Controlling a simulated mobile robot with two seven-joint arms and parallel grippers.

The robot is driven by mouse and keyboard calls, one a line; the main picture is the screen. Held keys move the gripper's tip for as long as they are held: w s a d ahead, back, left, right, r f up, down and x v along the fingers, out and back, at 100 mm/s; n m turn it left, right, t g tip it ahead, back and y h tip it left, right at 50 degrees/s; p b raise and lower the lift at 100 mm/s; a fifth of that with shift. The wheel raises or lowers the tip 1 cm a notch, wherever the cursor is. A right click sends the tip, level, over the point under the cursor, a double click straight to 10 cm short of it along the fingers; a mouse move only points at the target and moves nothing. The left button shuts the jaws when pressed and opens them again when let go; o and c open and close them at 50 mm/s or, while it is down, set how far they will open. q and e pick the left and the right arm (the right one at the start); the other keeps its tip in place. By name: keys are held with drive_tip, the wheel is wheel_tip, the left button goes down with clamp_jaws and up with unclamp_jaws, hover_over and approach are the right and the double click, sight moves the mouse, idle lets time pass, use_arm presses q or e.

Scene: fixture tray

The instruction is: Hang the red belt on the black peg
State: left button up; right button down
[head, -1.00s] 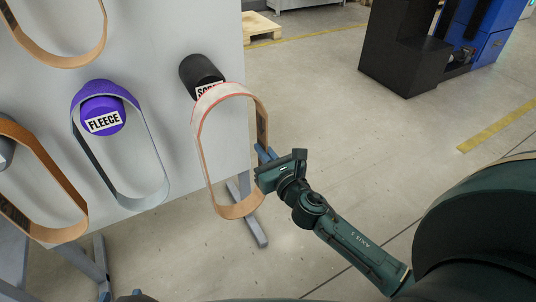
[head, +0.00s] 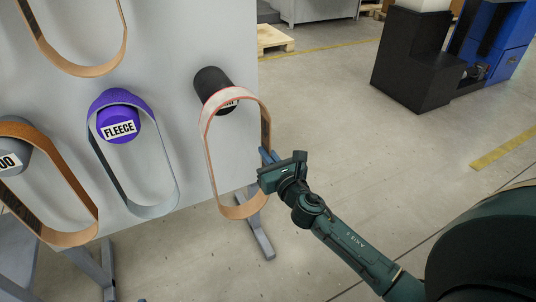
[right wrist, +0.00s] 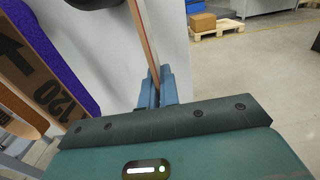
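The red belt (head: 207,150) is an upright loop with a red edge and pale tan band. My right gripper (head: 268,160) is shut on its right side; in the right wrist view the blue fingers (right wrist: 156,88) pinch the belt (right wrist: 144,40), seen nearly edge-on. The black peg (head: 211,85) sticks out from the grey panel near its right edge. The belt's top crosses in front of the peg's labelled end, with part of the label showing inside the loop. Whether the peg end has entered the loop I cannot tell. My left gripper is not visible.
On the grey panel (head: 180,50), a purple peg (head: 110,108) labelled FLEECE carries a purple belt (head: 165,165). A grey peg (head: 14,160) with an orange belt (head: 75,237) is further left. Another tan loop (head: 80,68) hangs above. Open floor lies to the right.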

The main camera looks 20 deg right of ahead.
drive_tip(key=shift+w, duration=0.15)
drive_tip(key=shift+w, duration=0.35)
idle(0.3)
drive_tip(key=shift+w+a, duration=0.1)
drive_tip(key=shift+w, duration=1.4)
drive_tip(key=shift+w, duration=0.1)
drive_tip(key=shift+w+b, duration=0.4)
drive_tip(key=shift+w, duration=1.25)
drive_tip(key=shift+w+a+b, duration=0.1)
drive_tip(key=shift+w+b, duration=0.25)
drive_tip(key=shift+w, duration=0.9)
